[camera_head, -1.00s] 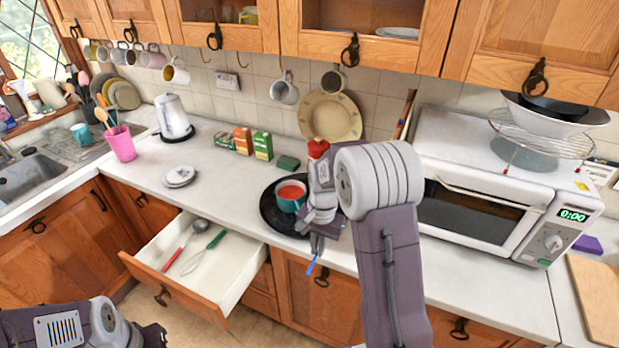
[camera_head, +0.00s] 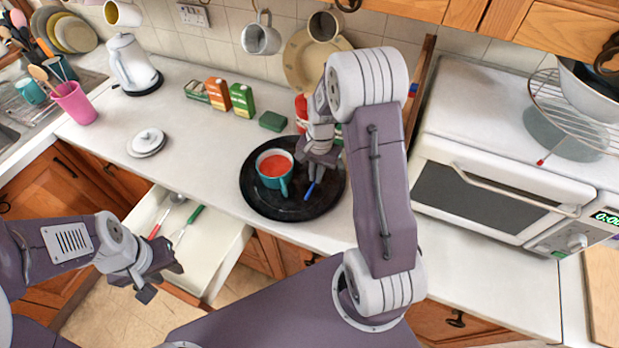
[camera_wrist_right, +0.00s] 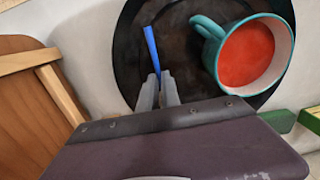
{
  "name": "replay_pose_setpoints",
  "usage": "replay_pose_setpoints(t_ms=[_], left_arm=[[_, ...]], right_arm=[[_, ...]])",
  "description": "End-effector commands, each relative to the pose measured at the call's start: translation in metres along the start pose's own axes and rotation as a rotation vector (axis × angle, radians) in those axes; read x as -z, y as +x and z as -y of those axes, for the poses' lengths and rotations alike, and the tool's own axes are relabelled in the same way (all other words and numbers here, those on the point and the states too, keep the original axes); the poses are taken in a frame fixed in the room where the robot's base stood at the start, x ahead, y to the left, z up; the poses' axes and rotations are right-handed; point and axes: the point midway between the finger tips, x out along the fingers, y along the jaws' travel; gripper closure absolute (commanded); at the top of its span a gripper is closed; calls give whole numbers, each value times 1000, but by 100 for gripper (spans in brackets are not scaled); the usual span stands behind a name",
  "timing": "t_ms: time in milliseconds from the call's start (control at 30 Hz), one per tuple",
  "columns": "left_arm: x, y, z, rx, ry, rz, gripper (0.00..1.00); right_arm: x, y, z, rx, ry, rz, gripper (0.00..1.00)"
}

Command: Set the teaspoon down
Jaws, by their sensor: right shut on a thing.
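The teaspoon shows as a blue handle (camera_head: 309,191), which also appears between the fingertips in the right wrist view (camera_wrist_right: 151,46); its bowl is hidden or cannot be made out. My right gripper (camera_head: 319,160) is shut on it over the right part of the round black tray (camera_head: 262,205). I cannot tell whether the teaspoon touches the tray. A teal mug (camera_head: 274,183) with red liquid stands on the tray, left of the right gripper; it is at upper right in the wrist view (camera_wrist_right: 208,52). My left gripper (camera_head: 164,280) is open and empty near the drawer.
An open drawer (camera_head: 218,258) with red- and green-handled utensils is below the counter at left. Green and orange boxes (camera_head: 217,94) and a dark green block (camera_head: 272,121) stand behind the tray. A microwave (camera_head: 490,170) is at right.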

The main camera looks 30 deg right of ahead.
Motion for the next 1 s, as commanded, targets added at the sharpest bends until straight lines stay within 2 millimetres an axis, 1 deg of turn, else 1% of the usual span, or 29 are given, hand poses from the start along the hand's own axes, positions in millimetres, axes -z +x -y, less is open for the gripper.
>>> replay_pose_setpoints(t_ms=[33,167,300,400,767,800,867,1000], left_arm=[[0,-1,0,0,0,0,67],[0,-1,0,0,0,0,67],[0,-4,0,0,0,0,67],[0,-4,0,0,0,0,67],[0,-1,0,0,0,0,67],[0,-2,0,0,0,0,67],[0,-2,0,0,0,0,67],[0,-2,0,0,0,0,67]], right_arm=[[0,5,0,-1,0,2,100],[0,10,0,0,0,0,100],[0,34,-2,-3,-1,4,100],[1,47,-2,-1,0,2,100],[2,53,-2,1,0,-1,100],[2,52,-2,1,0,-1,88],[2,52,-2,1,0,-1,71],[2,52,-2,1,0,-1,71]])
